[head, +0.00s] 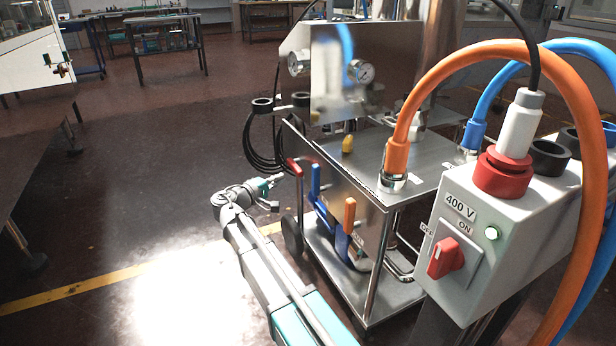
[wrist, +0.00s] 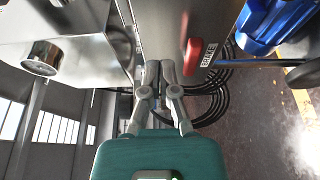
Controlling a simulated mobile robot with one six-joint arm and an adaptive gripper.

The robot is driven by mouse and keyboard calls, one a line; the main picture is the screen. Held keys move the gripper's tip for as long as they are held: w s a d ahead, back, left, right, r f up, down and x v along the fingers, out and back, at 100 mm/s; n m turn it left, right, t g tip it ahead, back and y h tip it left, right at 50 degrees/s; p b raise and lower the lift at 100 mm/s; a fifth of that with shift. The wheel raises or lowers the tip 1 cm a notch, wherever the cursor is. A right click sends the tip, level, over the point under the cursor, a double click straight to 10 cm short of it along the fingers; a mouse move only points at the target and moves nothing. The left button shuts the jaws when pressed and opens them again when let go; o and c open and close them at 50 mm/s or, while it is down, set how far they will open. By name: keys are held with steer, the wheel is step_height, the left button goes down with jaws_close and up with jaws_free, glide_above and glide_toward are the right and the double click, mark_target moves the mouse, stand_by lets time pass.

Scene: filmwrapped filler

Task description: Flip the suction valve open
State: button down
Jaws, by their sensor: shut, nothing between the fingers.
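Three valve levers show on the machine's front in the head view: a red lever (head: 295,168), a blue lever (head: 315,180) and an orange lever (head: 349,213). No readable label there says which one is the suction valve. In the wrist view the red lever (wrist: 192,57) is right of the fingers, with a small label beside it. My gripper (head: 274,192) is shut and empty, left of the red lever and apparently apart from it. It also shows in the wrist view (wrist: 158,68), pointing toward the steel cabinet's edge.
The steel machine (head: 385,160) carries a gauge (head: 361,72) and coiled black cable (head: 262,140). Orange (head: 490,50) and blue (head: 575,47) hoses arch at right, near a 400 V switch box (head: 530,205). A blue motor (wrist: 268,25) sits low.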

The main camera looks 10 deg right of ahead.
mark_target(316, 181)
steer(key=shift+d, duration=0.1)
steer(key=x, duration=1)
steer(key=shift+s+d, duration=0.25)
steer(key=shift+s, duration=0.75)
steer(key=shift+s+d, duration=0.2)
steer(key=shift+s, duration=0.75)
steer(key=shift+s+a, duration=0.1)
steer(key=shift+a, duration=0.15)
steer(key=shift+d+m, duration=0.3)
